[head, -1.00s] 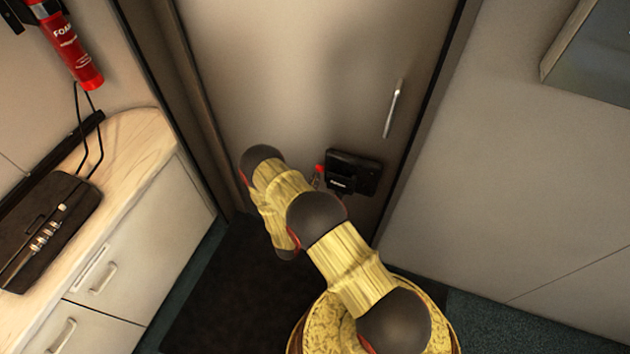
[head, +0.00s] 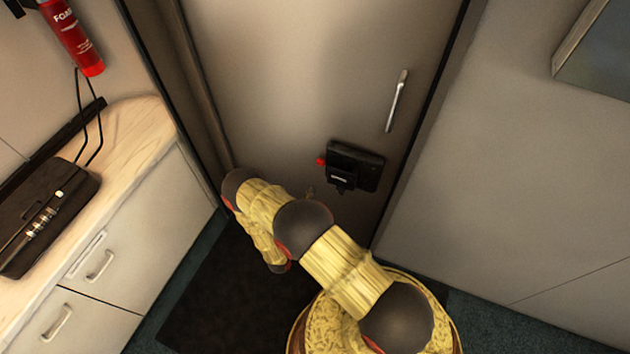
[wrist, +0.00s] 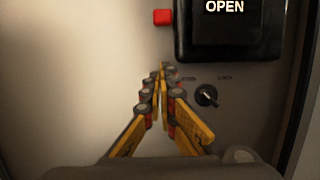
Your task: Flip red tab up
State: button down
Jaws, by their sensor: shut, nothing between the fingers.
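The red tab (wrist: 162,17) sticks out from the left side of a black latch box (wrist: 228,42) on the door in the wrist view. Part of the word OPEN shows on the box. In the head view the red tab (head: 321,161) is small, at the left edge of the box (head: 356,165). My gripper (wrist: 163,70) is shut and empty. Its fingertips appear below the red tab in the picture, with a gap between them. In the head view my arm mostly hides the gripper; a small bit shows near the door below the tab.
A keyhole or knob (wrist: 206,96) is below the box, right of my fingers. The door (head: 300,70) has a vertical handle (head: 397,100) above the box. A counter (head: 130,130) with drawers stands at left. A dark mat (head: 230,290) lies on the floor.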

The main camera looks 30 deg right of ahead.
jog(key=v, duration=0.4)
jog(key=shift+a+p, duration=0.1)
jog(key=shift+p, duration=0.3)
